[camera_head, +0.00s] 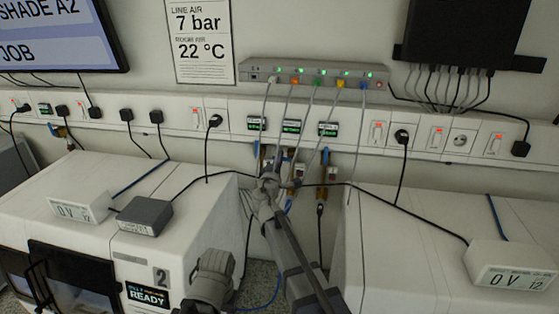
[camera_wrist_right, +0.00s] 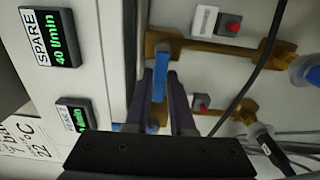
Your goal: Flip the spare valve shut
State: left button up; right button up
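The spare valve is brass (camera_wrist_right: 195,45) with a blue lever (camera_wrist_right: 160,82) in the right wrist view. The lever runs crosswise to the brass pipe. The screen beside it (camera_wrist_right: 48,37) reads SPARE, 40 l/min. My right gripper (camera_wrist_right: 161,84) has one finger on each side of the lever, very close to it. I cannot tell whether the fingers press on it. In the head view my right gripper (camera_head: 284,183) is at the valve row, partly hiding the valves.
A neighbouring brass valve (camera_wrist_right: 225,112) sits close below in the wrist view. Black and grey cables hang across the valves. White machines (camera_head: 75,185) and (camera_head: 400,240) stand on both sides of the gap. A network switch (camera_head: 315,74) is above.

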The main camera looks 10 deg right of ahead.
jog(key=o, duration=0.4)
jog(key=shift+c, duration=0.2)
jog(key=v, duration=0.7)
jog(key=shift+s, duration=0.4)
jog(key=shift+a, duration=0.15)
